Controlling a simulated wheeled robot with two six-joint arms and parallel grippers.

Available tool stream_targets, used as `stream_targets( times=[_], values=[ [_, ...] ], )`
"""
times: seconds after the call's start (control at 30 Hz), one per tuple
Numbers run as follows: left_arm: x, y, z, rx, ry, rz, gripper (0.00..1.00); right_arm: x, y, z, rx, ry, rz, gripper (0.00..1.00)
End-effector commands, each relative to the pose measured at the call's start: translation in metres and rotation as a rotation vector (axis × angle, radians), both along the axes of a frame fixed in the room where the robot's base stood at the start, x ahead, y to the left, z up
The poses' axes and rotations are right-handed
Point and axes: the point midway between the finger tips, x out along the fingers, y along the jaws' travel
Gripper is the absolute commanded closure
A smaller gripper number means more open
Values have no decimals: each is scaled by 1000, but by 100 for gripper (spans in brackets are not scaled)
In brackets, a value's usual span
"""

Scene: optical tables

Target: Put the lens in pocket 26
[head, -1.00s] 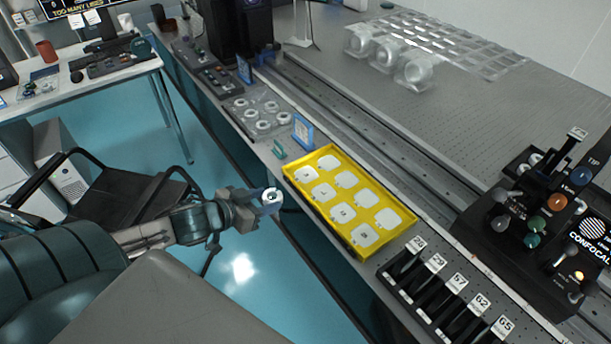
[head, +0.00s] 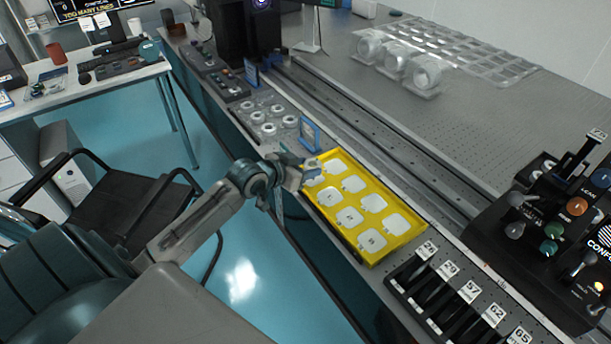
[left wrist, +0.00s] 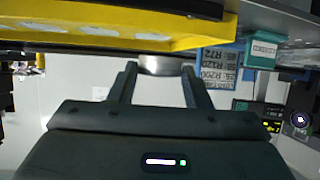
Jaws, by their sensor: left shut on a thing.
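My left gripper (head: 304,172) is shut on the lens, a small pale round piece. In the left wrist view the lens (left wrist: 162,65) sits between the two fingertips of the gripper (left wrist: 160,72), just beside the yellow tray's edge. In the head view the gripper is at the tray's far left corner and mostly hides the lens. My right gripper is not in view.
A black rack (head: 437,318) with numbered labels stands near the tray's near end. A small blue-framed stand (head: 310,131) is behind the gripper. Several ring-shaped parts (head: 268,129) lie further back. A black control box (head: 545,265) stands at right.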

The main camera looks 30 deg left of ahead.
Motion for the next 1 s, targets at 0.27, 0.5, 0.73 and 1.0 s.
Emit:
stream_targets(
  times=[0.27, 0.5, 0.73, 1.0],
  values=[
    [1, 0, -27, -4, 5, 2, 79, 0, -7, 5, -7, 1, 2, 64],
    [2, 0, -36, -1, 0, 0, 79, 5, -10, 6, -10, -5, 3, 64],
    [2, 0, -38, 0, 0, 0, 48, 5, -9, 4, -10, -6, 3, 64],
    [1, 0, -38, 0, 1, 1, 34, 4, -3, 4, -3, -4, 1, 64]
  ],
)
